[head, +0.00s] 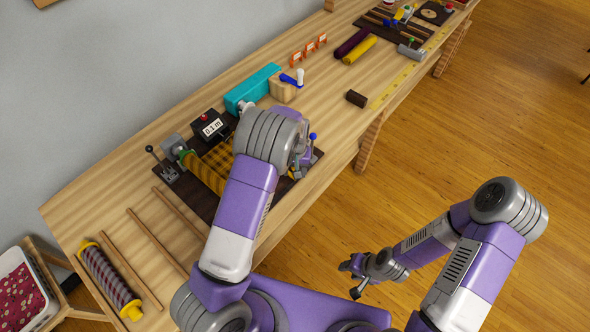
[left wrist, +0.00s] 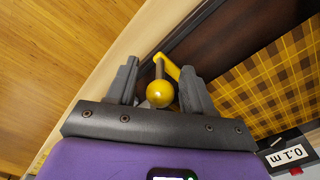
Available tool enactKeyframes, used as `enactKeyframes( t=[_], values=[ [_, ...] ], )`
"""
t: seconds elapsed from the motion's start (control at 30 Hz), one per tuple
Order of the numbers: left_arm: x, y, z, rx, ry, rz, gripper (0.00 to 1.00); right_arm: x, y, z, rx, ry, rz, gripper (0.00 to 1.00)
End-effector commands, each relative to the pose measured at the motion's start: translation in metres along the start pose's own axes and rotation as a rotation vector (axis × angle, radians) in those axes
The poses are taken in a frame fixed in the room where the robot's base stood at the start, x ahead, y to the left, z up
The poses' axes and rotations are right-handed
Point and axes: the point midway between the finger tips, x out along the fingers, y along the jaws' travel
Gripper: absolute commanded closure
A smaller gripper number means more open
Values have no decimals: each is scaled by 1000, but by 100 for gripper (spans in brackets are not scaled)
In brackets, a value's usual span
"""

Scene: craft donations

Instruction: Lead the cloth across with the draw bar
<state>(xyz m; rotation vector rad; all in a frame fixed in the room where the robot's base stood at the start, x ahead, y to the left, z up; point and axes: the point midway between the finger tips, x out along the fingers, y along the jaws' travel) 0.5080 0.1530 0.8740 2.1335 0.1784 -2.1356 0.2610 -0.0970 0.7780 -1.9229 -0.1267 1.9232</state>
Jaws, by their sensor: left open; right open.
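The yellow plaid cloth (head: 216,164) lies on a dark board on the bench, partly hidden by my left arm. It also shows flat at the right of the left wrist view (left wrist: 262,92). A yellow ball knob (left wrist: 160,94) with a yellow bar (left wrist: 168,67), seemingly the draw bar's handle, stands between the fingers of my left gripper (left wrist: 159,88). Those fingers are open, one on each side, with gaps visible. In the head view my left gripper (head: 300,162) is over the board's right end. My right gripper (head: 358,278) is open and empty over the floor.
A display (head: 212,128) reads 0.1 m behind the cloth. A black lever (head: 152,152) stands left of it. A teal box (head: 253,88), a wooden block (head: 284,90) and a dark block (head: 356,98) stand farther right.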

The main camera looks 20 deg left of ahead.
Motion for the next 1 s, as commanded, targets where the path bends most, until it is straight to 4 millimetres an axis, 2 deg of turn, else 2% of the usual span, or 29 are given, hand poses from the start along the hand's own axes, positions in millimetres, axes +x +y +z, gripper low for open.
enactKeyframes(
  t=[0.4,0.57,0.83,1.0],
  values=[
    [-64,0,-1,-1,3,2,48,-6,-2,0,0,0,0,57],
    [-72,0,0,-1,2,0,48,-7,-3,0,0,0,0,57],
    [-73,0,0,-1,1,0,48,-7,-3,0,0,0,0,57],
    [-89,0,0,-1,1,0,48,-23,-8,1,0,0,0,57]
  ],
)
